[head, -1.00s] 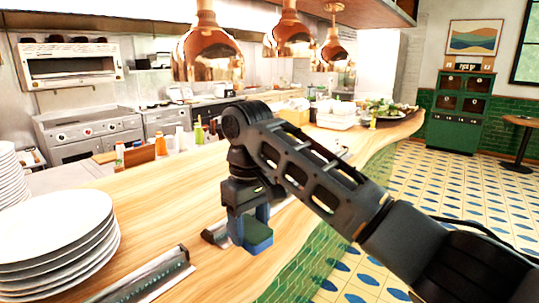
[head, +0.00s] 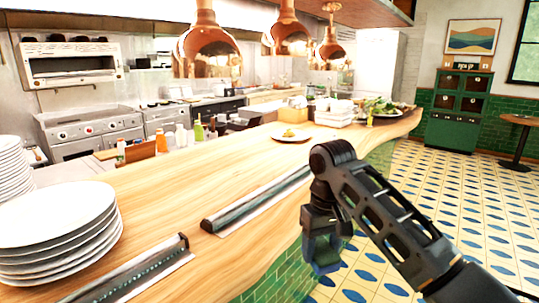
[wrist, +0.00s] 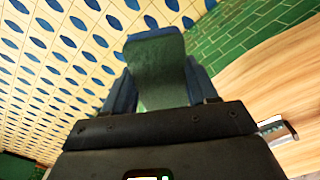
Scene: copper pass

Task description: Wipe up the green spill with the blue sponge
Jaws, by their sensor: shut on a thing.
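My gripper (head: 322,252) is shut on the sponge and hangs past the counter's right edge, in front of the green tiled side and over the floor. In the wrist view the sponge (wrist: 157,68) shows as a dull green block between the blue fingers of my gripper (wrist: 160,95). Its blue colour cannot be told apart from the fingers. The sponge is apart from the counter (head: 150,205). No green spill can be made out on the visible wood.
Two dark metal strips (head: 258,200) (head: 130,275) lie on the counter. A stack of white plates (head: 55,225) stands at the left. A plate with food (head: 291,135) and a salad platter (head: 385,110) are farther back. Copper lamps (head: 207,48) hang above. The middle wood is mostly clear.

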